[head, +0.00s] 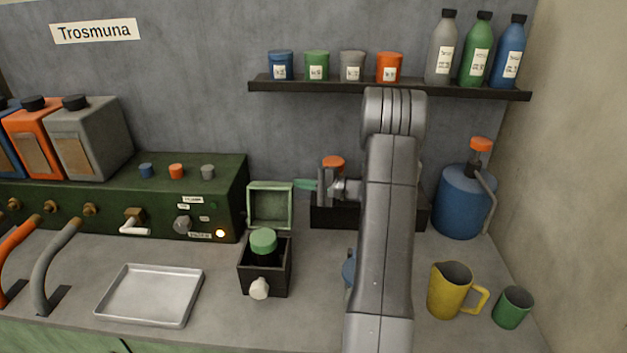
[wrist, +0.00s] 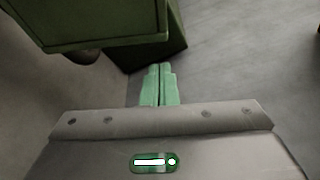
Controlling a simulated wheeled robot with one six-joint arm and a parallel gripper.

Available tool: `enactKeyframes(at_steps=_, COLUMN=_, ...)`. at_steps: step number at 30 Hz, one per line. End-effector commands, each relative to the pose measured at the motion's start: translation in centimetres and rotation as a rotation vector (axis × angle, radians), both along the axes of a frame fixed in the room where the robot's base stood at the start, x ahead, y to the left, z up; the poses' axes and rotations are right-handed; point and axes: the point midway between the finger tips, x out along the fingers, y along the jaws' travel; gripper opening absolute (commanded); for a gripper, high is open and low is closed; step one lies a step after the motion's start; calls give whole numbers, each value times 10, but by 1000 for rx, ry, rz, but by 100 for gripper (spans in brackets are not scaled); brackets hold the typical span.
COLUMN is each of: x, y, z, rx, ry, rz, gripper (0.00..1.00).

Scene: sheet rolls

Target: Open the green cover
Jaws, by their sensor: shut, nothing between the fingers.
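The green cover (head: 251,206) stands raised behind a small dark box (head: 280,280), its hollow inner side facing front. The box's top is open, and a green-capped item (head: 264,241) shows in it. A pale knob (head: 259,289) is on the box's front. My gripper (head: 300,185) is just right of the cover's upper right edge, pointing left. Its green fingertips also show together and empty in the wrist view (wrist: 160,82). A green panel (wrist: 95,22) fills the upper left there; I cannot tell whether it is the cover. Whether the fingers touch the cover is unclear.
A dark green machine (head: 120,200) stands left of the cover. A metal tray (head: 152,295) lies at front left. A dark holder with an orange-capped item (head: 333,163) is behind my arm. A yellow jug (head: 450,290) and green cup (head: 512,307) stand at right.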

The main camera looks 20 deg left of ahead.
Motion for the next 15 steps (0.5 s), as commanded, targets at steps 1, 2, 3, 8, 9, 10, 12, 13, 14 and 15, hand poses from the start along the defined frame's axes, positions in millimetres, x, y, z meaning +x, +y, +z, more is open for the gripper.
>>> enactKeyframes(at_steps=1, x=-6, y=-2, z=5, rx=0, ry=2, rz=0, gripper=0)
enactKeyframes(at_steps=2, x=-9, y=-3, z=6, rx=0, ry=2, rz=0, gripper=0)
enactKeyframes(at_steps=3, x=-12, y=-3, z=7, rx=0, ry=1, rz=0, gripper=0)
enactKeyframes(at_steps=8, x=-19, y=-5, z=8, rx=0, ry=0, rz=0, gripper=0)
enactKeyframes(at_steps=9, x=-19, y=-5, z=8, rx=0, ry=0, rz=0, gripper=0)
enactKeyframes(at_steps=10, x=-19, y=-5, z=8, rx=0, ry=0, rz=0, gripper=0)
enactKeyframes(at_steps=12, x=-19, y=-5, z=8, rx=0, ry=0, rz=1, gripper=0)
enactKeyframes(at_steps=13, x=-19, y=-5, z=8, rx=0, ry=0, rz=1, gripper=0)
enactKeyframes(at_steps=14, x=-19, y=-5, z=8, rx=0, ry=0, rz=1, gripper=0)
enactKeyframes(at_steps=15, x=-19, y=-5, z=8, rx=0, ry=0, rz=1, gripper=0)
